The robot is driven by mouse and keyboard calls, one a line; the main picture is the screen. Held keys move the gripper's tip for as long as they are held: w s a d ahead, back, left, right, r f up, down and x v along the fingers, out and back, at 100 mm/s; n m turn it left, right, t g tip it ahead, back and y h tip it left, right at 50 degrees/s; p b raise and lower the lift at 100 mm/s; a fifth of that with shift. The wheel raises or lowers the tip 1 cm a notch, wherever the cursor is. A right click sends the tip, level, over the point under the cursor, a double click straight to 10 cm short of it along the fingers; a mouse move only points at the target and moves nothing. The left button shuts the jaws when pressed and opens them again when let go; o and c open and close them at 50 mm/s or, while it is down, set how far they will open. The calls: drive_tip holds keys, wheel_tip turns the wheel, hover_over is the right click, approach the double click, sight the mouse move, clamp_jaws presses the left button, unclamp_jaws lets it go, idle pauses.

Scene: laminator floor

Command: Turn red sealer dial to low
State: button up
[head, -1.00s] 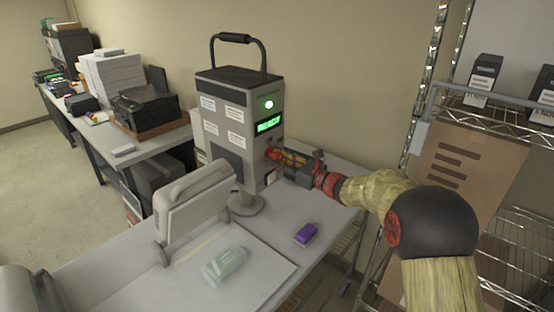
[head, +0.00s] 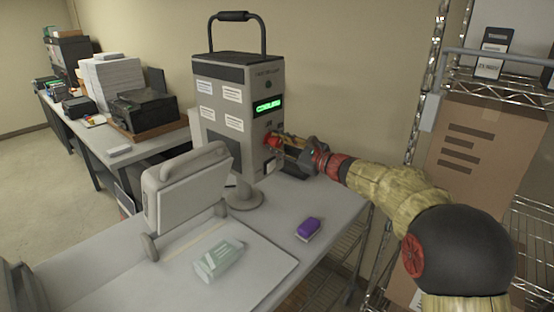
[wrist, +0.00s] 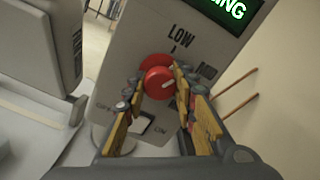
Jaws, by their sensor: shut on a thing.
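The sealer (head: 223,75) is a tall grey machine with a dark top handle, standing on the table. Its red dial (wrist: 158,83) sits on the front panel below the LOW label (wrist: 181,38), with MID (wrist: 207,72) to the right. A small pale mark on the dial's face lies right of centre, roughly on the MID side. My gripper (wrist: 155,78) has its yellow-padded fingers around the dial, shut on it. In the head view my gripper (head: 282,142) reaches the panel from the right and partly hides the dial.
A white OFF/ON rocker switch (wrist: 140,123) is just below the dial. A purple block (head: 309,228) and a pale translucent packet (head: 218,259) lie on the table. A grey press-like device (head: 187,190) stands left of the sealer. A wire shelf (head: 500,95) with boxes is at right.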

drive_tip(key=n+b, duration=0.1)
drive_tip(key=b, duration=0.1)
drive_tip(key=n+b, duration=0.2)
drive_tip(key=b, duration=0.1)
drive_tip(key=shift+f, duration=0.3)
drive_tip(key=n+b, duration=0.2)
drive_tip(key=b, duration=0.1)
drive_tip(key=shift+r+n, duration=0.2)
drive_tip(key=shift+n, duration=0.1)
drive_tip(key=shift+r+b, duration=0.1)
drive_tip(key=shift+b, duration=0.3)
drive_tip(key=o, duration=1.2)
drive_tip(key=shift+c, duration=0.2)
drive_tip(key=shift+d, duration=0.15)
drive_tip(key=v, duration=1.1)
drive_tip(key=shift+s+d, duration=0.3)
